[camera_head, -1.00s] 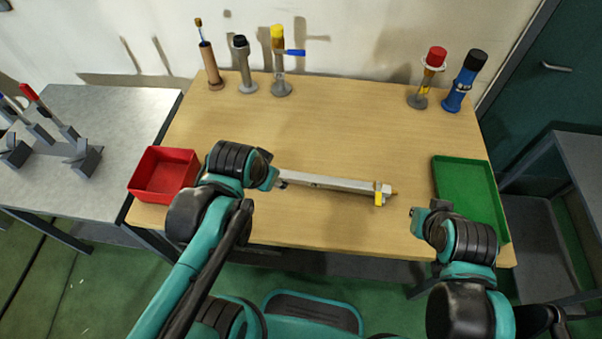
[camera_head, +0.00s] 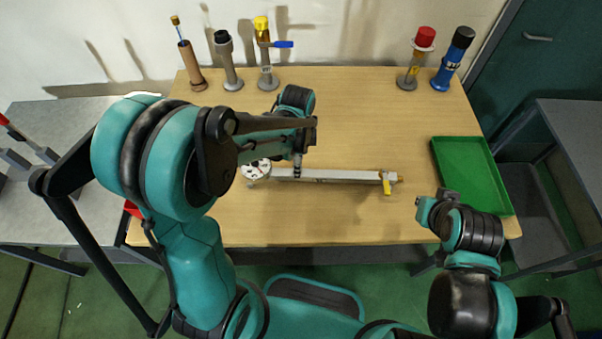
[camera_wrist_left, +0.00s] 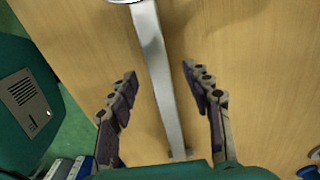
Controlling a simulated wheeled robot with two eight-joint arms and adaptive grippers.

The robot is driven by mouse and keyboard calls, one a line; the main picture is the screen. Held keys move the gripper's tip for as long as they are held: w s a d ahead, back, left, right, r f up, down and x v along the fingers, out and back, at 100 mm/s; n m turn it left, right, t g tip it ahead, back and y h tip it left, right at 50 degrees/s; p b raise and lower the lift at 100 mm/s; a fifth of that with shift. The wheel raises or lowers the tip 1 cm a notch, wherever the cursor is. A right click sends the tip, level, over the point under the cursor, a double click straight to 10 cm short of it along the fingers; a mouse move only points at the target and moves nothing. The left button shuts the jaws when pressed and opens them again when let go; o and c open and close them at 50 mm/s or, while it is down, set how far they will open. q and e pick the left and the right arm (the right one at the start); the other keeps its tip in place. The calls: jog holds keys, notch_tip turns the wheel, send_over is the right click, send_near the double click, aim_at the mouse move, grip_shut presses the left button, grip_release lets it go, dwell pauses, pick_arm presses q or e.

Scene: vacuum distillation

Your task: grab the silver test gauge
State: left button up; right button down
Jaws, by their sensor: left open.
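The silver test gauge (camera_head: 340,176) lies across the middle of the wooden table. It is a long silver bar with a round white dial (camera_head: 256,170) at its left end and a yellow valve handle (camera_head: 387,184) at its right end. My left gripper (camera_head: 298,172) is over the bar, just right of the dial. In the left wrist view, its two fingers (camera_wrist_left: 160,72) are open, one on each side of the silver bar (camera_wrist_left: 157,60), with gaps to both. My right gripper (camera_head: 422,208) is right of the gauge, near the green tray; its fingers are unclear.
A green tray (camera_head: 437,148) lies at the table's right. A red box (camera_head: 131,209) is mostly hidden behind my left arm. Several upright tools stand along the back edge, including a blue one (camera_head: 452,66). The table behind the gauge's right half is clear.

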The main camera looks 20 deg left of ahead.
aim_at(319, 175)
pick_arm(q)
jog(key=f, duration=0.1)
jog(key=f+b, duration=0.1)
jog(key=f, duration=0.1)
jog(key=f+b, duration=0.1)
jog(key=f, duration=0.1)
jog(key=shift+d, duration=0.4)
grip_shut()
jog(key=shift+r, duration=0.15)
